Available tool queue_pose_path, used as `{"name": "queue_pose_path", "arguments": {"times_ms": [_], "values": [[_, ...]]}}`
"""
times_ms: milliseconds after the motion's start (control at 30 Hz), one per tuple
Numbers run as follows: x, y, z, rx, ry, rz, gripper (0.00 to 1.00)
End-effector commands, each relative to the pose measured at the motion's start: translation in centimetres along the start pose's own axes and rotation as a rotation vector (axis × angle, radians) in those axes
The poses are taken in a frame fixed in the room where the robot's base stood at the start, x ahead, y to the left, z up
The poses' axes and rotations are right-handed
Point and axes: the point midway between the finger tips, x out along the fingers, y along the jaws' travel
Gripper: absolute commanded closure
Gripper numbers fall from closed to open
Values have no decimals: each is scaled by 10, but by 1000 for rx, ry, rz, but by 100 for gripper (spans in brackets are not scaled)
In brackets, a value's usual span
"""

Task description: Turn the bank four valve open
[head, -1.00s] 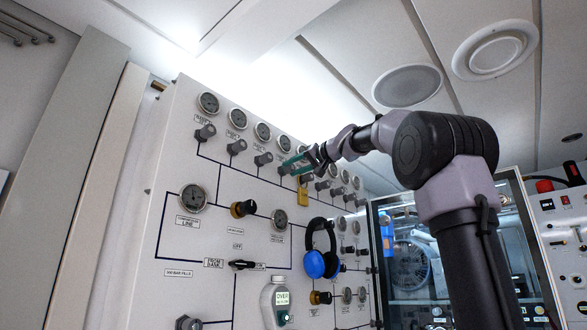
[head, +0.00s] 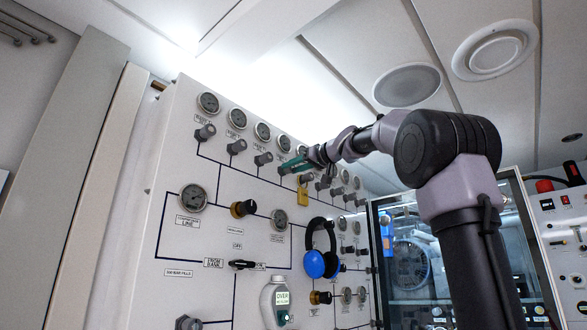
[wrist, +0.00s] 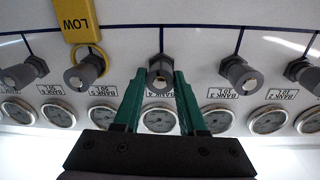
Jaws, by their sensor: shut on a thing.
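The bank four valve (wrist: 160,76) is a small grey knob on a hexagonal base, seen upside down in the wrist view. My gripper (wrist: 160,82) has one green finger on each side of this knob and is shut on it. The BANK 4 label behind is partly hidden by the fingers. In the head view my gripper (head: 285,169) reaches the upper knob row from the right, and its fingers mostly cover the knob.
A yellow LOW tag (wrist: 76,20) hangs on the neighbouring bank 5 knob (wrist: 83,73). The bank 3 knob (wrist: 240,74) is on the other side. Gauges (wrist: 268,121) line the row. Blue headphones (head: 320,262) and a bottle (head: 274,302) are lower on the panel (head: 190,285).

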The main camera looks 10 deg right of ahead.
Motion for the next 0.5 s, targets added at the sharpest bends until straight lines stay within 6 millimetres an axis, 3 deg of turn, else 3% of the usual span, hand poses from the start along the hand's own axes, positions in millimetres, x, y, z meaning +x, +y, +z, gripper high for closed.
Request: {"name": "queue_pose_path", "arguments": {"times_ms": [233, 267, 333, 500], "values": [[0, 0, 1, 2, -3, -2, 100], [0, 0, 1, 2, -3, -2, 55], [0, 0, 1, 2, -3, -2, 30], [0, 0, 1, 2, -2, -1, 30]]}}
